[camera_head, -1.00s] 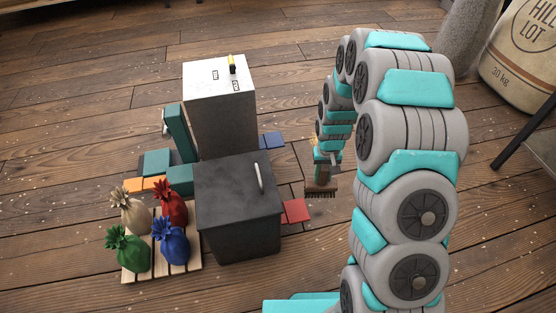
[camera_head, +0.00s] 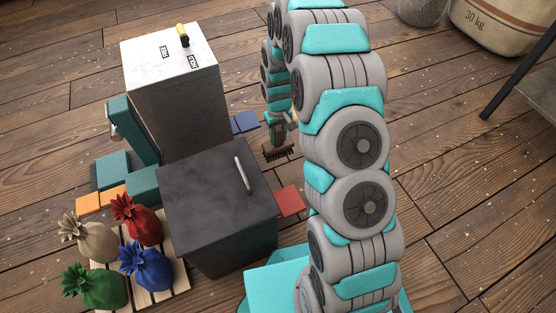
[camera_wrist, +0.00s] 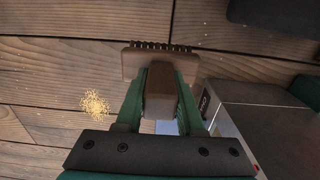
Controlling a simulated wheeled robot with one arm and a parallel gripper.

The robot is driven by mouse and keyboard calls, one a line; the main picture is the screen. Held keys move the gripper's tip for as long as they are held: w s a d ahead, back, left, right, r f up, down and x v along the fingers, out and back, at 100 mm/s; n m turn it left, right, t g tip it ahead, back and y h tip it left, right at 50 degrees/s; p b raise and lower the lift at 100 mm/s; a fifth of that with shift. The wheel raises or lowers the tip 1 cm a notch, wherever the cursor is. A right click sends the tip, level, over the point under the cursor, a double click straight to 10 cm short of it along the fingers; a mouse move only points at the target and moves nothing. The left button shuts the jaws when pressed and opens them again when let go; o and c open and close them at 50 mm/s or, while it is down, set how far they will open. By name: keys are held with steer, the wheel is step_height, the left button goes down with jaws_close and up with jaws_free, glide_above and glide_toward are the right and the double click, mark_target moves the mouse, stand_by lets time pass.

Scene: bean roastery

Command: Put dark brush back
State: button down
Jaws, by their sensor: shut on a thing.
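My gripper (camera_head: 277,128) is shut on the dark brush (camera_head: 278,151), which hangs bristles down to the right of the two cabinets, seemingly above the floor. In the wrist view my gripper (camera_wrist: 160,103) has its green fingers on both sides of the brush's brown handle (camera_wrist: 160,85). The brush head with its dark bristles shows beyond the fingertips. The tall white-topped cabinet (camera_head: 172,57) carries two small labels and a black and yellow object (camera_head: 183,36). The labels are too small to read here.
A lower dark cabinet (camera_head: 215,190) with a handle stands in front. Several coloured sacks (camera_head: 145,270) are on a pallet at left. Blue (camera_head: 245,122) and red (camera_head: 289,200) floor tiles lie beside the cabinets. Yellowish crumbs (camera_wrist: 95,103) lie on the floor.

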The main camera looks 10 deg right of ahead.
mark_target(278, 151)
step_height(278, 151, down, 8)
steer(key=shift+f+b, duration=0.25)
steer(key=shift+b, duration=0.2)
steer(key=c, duration=0.5)
jaws_free()
steer(key=shift+f, duration=0.1)
